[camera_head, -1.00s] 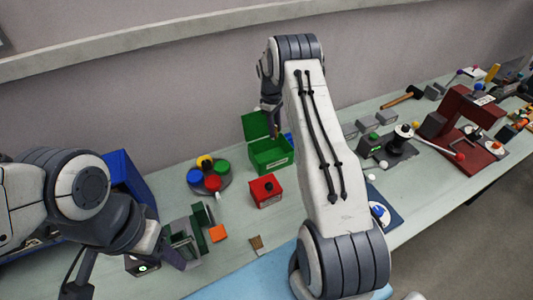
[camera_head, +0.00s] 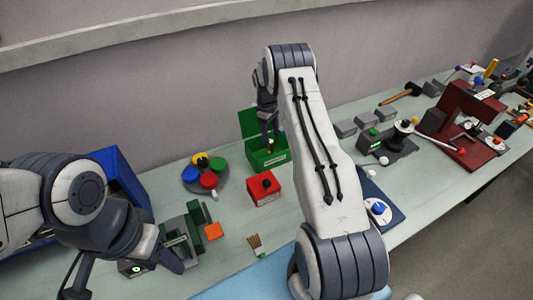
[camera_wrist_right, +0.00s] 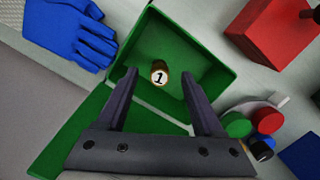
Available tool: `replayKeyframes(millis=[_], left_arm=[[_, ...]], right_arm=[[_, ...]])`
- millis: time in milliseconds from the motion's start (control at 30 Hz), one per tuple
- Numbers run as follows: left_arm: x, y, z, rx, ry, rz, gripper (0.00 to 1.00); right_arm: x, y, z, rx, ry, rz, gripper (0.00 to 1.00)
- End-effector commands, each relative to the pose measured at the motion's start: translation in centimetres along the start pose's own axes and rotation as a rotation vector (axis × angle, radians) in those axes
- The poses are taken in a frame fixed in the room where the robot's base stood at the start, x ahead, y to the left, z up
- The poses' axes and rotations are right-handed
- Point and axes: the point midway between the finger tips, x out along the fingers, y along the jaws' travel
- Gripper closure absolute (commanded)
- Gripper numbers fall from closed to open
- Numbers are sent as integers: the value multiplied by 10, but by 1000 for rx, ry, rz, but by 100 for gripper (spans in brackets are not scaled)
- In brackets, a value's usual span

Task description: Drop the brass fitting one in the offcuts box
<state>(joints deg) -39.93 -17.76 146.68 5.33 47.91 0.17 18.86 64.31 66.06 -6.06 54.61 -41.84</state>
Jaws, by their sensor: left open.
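The brass fitting one (camera_wrist_right: 160,73), a small cylinder with a "1" on its pale end, shows in the right wrist view within the green box's outline. Whether it touches the box floor I cannot tell. The green box (camera_head: 270,158) has its lid raised, and it also shows in the right wrist view (camera_wrist_right: 205,62); its label is too small to read. My right gripper (camera_wrist_right: 158,85) is open, fingers apart on either side of the fitting with gaps; in the head view it is above the box (camera_head: 268,125). My left gripper (camera_head: 170,262) is open beside the grey-green fixture.
A red box (camera_head: 265,189) with a black knob stands just in front of the green box. A round tray of coloured caps (camera_head: 205,177) is to its left. A blue glove (camera_wrist_right: 72,30) lies beside the green box. A blue bin (camera_head: 122,180) stands at the left.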

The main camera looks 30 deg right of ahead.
Motion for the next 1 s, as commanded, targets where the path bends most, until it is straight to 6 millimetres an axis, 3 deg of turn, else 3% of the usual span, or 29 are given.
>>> replayKeyframes(millis=[267, 700, 1000], left_arm=[[4, 0, 0, 0, 0, 0, 50], [30, -2, 2, 2, 0, 0, 50], [32, -2, 2, 2, 0, 0, 50]], right_arm=[[-5, 1, 0, 0, 2, 2, 31], [-84, 1, -1, 1, 3, 3, 31], [-105, 0, 0, 0, 0, 0, 31]])
